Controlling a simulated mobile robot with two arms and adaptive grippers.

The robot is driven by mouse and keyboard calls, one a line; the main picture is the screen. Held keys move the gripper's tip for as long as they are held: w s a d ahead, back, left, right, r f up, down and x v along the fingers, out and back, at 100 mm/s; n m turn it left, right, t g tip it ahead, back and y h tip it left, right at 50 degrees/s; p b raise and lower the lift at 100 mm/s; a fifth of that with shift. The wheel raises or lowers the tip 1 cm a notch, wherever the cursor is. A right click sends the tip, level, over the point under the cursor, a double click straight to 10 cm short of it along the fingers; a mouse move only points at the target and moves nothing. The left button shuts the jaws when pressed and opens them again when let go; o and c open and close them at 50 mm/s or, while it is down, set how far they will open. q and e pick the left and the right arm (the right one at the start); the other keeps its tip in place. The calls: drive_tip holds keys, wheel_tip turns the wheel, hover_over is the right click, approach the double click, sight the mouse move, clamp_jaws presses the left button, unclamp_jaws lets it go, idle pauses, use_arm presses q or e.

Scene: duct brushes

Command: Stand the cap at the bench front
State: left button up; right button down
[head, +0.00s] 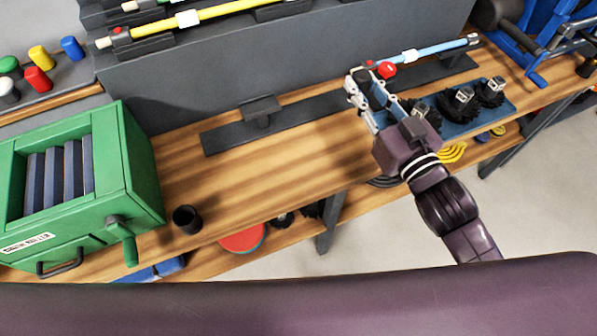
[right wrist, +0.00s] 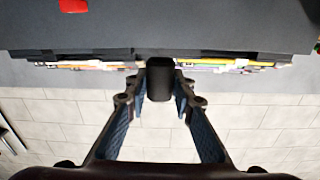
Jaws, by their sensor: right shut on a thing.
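My right gripper (head: 359,94) is over the right part of the bench, by the left end of a light blue rod (head: 435,48) and a red ball (head: 387,69). In the right wrist view its fingers are closed on a dark, blunt cap-like piece (right wrist: 160,80). Only part of that piece shows, and the head view does not show it clearly. A separate black, open-topped cylinder (head: 187,219) stands upright at the bench front, right of the green box (head: 143,165). I cannot tell from its shape whether it is a cap. My left gripper is not in view.
Coloured knobs (head: 41,57) stand at the far left. A yellow rod (head: 215,13) rests on holders above the grey panel (head: 250,60). Black brushes (head: 462,101) lie on a blue mat (head: 507,112) at right. The middle bench front (head: 280,180) is clear. A lower shelf holds discs.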

wheel_tip(320, 180, down, 4)
drive_tip(key=shift+d+r+b, duration=0.15)
drive_tip(key=shift+r+b, duration=0.1)
drive_tip(key=shift+b, duration=0.05)
drive_tip(key=b, duration=0.2)
hover_over(347, 155)
drive_tip(key=shift+n, duration=0.3)
wheel_tip(347, 155, down, 13)
drive_tip(key=shift+r, duration=0.15)
wheel_tip(347, 155, down, 4)
drive_tip(key=shift+r, duration=0.1)
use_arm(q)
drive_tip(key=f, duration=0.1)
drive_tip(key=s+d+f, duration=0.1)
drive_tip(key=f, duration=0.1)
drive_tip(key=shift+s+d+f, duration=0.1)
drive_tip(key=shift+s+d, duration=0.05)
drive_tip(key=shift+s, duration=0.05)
use_arm(e)
drive_tip(key=shift+f, duration=0.3)
drive_tip(key=c, duration=1.7)
unclamp_jaws()
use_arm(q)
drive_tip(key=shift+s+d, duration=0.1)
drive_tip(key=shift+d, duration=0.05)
use_arm(e)
drive_tip(key=shift+o, duration=0.2)
drive_tip(key=shift+r, duration=0.1)
